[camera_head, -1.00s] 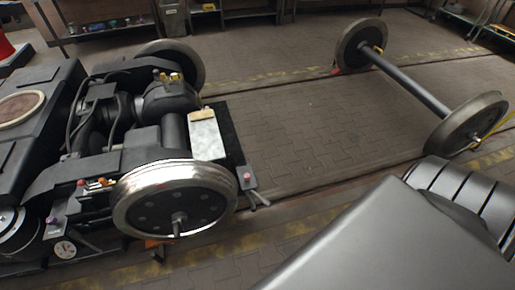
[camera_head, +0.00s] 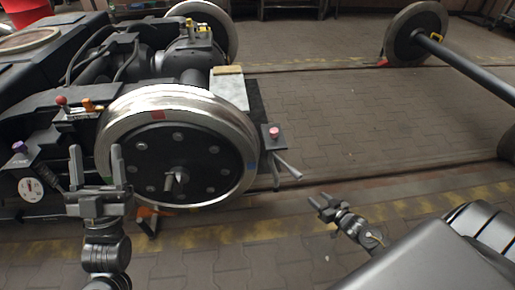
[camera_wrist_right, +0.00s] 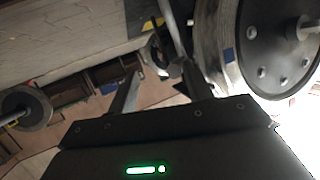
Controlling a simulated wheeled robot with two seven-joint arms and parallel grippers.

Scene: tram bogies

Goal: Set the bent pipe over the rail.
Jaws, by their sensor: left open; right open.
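I cannot pick out the bent pipe for sure. A pair of grey metal bars (camera_head: 285,168) sticks out below a small dark box with a pink button (camera_head: 273,137), and I cannot tell whether one is the pipe. A rail (camera_head: 330,186) runs along the floor in front of the bogie. My left gripper (camera_head: 96,168) is open and empty, fingers up, in front of the bogie's left side. My right gripper (camera_head: 322,203) is open, low over the floor right of the bars. In the right wrist view its fingers (camera_wrist_right: 160,82) are apart.
The bogie (camera_head: 75,95) with its large shiny wheel (camera_head: 180,160) fills the left. A separate wheelset (camera_head: 470,68) stands at the right. A second rail (camera_head: 320,64) lies behind. Paved floor between the rails is clear.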

